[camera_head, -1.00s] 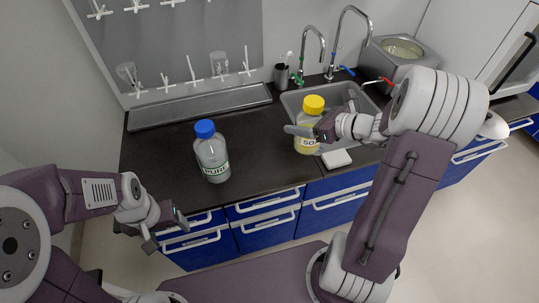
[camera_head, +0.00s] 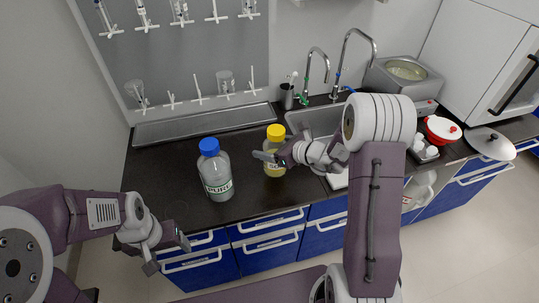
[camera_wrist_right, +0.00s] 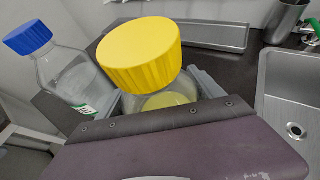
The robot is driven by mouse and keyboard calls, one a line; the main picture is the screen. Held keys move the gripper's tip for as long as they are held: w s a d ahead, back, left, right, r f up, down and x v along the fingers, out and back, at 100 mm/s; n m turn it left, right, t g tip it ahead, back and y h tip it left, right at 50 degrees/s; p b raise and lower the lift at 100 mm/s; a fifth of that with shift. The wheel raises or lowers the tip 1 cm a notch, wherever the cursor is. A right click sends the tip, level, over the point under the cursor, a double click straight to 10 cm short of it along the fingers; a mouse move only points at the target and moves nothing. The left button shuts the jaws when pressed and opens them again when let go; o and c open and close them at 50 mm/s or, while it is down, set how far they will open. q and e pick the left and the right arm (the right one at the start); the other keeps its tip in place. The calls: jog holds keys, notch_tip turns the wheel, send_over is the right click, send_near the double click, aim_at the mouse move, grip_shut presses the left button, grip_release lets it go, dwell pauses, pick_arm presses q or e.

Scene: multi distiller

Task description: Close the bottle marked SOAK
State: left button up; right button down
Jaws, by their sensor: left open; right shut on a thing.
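The bottle marked SOAK (camera_head: 275,167) is clear, with yellow contents and a yellow cap (camera_head: 276,132) on top. Its label is mostly hidden in the head view. My right gripper (camera_head: 268,158) is shut around its body. In the right wrist view the yellow cap (camera_wrist_right: 140,55) stands above the fingers, over the glass (camera_wrist_right: 165,98); I cannot tell how tightly it sits. I cannot tell whether the bottle touches the counter. My left gripper (camera_head: 168,250) is open and empty, in front of the counter's front left edge.
A clear bottle marked PURE (camera_head: 217,176) with a blue cap stands left of the held bottle, a short gap away. The sink (camera_head: 318,122) with two taps is to the right. A metal tray (camera_head: 200,124) lies along the back. The counter's left part (camera_head: 155,170) is clear.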

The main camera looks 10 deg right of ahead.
jog(key=shift+w+f, duration=0.1)
jog(key=shift+f, duration=1.9)
jog(key=shift+f+b, duration=0.15)
jog(key=shift+b, duration=0.15)
jog(key=shift+c, duration=0.2)
grip_release()
jog(key=shift+s+d+r+p, duration=0.1)
jog(key=shift+s+r+p, duration=0.1)
jog(key=shift+r+p, duration=0.1)
jog(key=v, duration=1.1)
jog(key=shift+s, duration=0.35)
